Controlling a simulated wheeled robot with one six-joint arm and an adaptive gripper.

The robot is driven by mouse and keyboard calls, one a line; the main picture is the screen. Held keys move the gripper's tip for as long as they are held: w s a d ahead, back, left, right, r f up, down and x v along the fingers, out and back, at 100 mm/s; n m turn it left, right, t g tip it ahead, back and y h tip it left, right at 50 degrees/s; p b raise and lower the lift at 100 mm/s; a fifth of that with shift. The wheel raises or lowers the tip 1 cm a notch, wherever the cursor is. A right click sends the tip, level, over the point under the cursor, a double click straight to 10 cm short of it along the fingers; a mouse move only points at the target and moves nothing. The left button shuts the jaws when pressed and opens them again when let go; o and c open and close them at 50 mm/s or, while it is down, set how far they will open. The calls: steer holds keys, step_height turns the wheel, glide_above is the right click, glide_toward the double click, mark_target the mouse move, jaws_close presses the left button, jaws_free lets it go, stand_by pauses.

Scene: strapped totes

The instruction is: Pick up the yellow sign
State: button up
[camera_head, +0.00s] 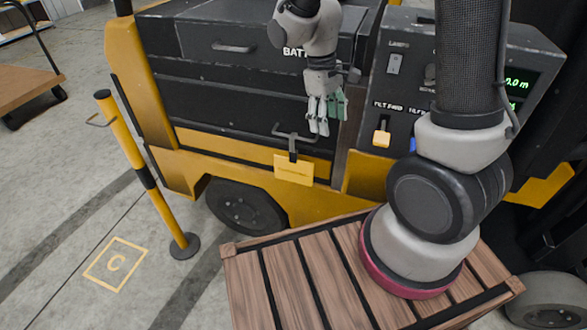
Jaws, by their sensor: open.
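The yellow sign (294,169) is a small rectangular plate hanging from a dark strap on a metal handle at the lower front of the yellow and black vehicle. Its lettering is too small to read. My gripper (319,130) is open and points down, above and slightly right of the sign in the picture. I see nothing between its fingers. A gap shows between the fingertips and the sign; how far apart they are in depth I cannot tell.
The vehicle's battery compartment (215,80) is behind my gripper. A control panel (405,85) with switches stands to the right. A slatted wooden pallet (290,265) lies below. A yellow and black post (140,165) stands left, and a cart (25,80) is far left.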

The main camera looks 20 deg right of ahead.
mark_target(295, 136)
steer(key=w+a+f+n+t, duration=0.2)
steer(key=w+a+f+n, duration=0.3)
steer(key=w, duration=0.5)
steer(key=shift+m+y, duration=0.3)
steer(key=f, duration=0.8)
steer(key=shift+a+f, duration=0.2)
steer(key=shift+a, duration=0.05)
jaws_close()
steer(key=shift+r, duration=0.2)
